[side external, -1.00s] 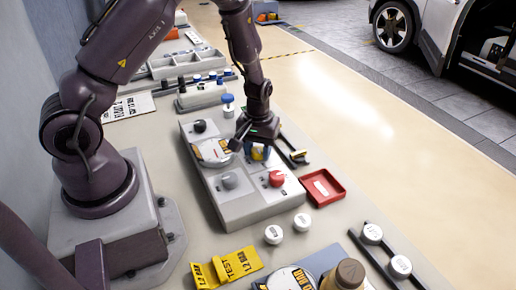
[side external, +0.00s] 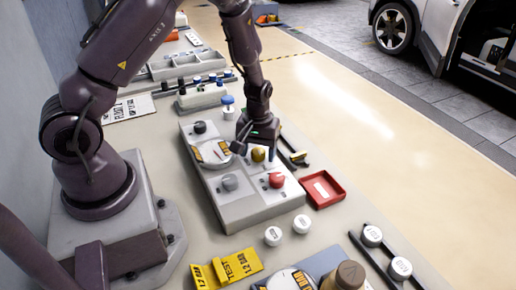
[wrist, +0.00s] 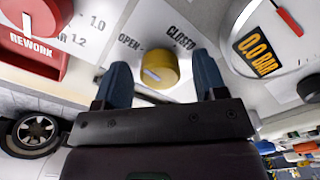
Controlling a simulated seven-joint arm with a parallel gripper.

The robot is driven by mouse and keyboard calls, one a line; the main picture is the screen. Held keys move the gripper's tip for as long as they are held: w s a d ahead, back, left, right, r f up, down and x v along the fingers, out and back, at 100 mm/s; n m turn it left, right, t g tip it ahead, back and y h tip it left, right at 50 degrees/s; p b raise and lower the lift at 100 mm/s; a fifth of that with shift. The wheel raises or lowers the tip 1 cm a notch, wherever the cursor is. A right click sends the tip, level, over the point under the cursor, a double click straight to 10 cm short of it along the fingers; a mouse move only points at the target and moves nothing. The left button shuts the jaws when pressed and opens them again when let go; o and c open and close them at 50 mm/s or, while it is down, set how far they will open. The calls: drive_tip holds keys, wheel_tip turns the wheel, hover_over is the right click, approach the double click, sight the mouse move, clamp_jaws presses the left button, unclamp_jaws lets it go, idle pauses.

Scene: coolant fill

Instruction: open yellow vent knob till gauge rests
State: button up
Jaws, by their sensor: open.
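The yellow vent knob (side external: 258,155) sits on the grey panel (side external: 257,211), and it also shows in the wrist view (wrist: 159,68) beside the OPEN and CLOSED labels. A short pale mark is on the knob's face, towards its lower left there; its exact setting is hard to tell. My gripper (wrist: 162,70) is open, with one blue finger to each side of the knob and visible gaps. In the side view, my gripper (side external: 257,148) is over the knob.
A red knob (side external: 276,180), a grey knob (side external: 230,182) and a black knob (side external: 200,127) stand on the panel. A red REWORK tray (side external: 339,193) lies to its right. White caps (side external: 302,223) and a yellow TEST sign (side external: 240,265) lie in front.

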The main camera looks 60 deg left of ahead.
sight(258, 151)
wheel_tip(258, 151, up, 13)
idle(0.4)
drive_tip(key=s+d+r+m+t, duration=0.2)
drive_tip(key=s+d+r+m, duration=0.2)
drive_tip(key=s+r, duration=0.3)
drive_tip(key=s+d+r+m+t, duration=0.3)
drive_tip(key=s+d+r+m, duration=0.2)
drive_tip(key=r, duration=0.5)
drive_tip(key=s, duration=0.2)
drive_tip(key=shift+s+d+m+t, duration=0.2)
drive_tip(key=shift+s+m+t, duration=0.1)
drive_tip(key=shift+s, duration=0.1)
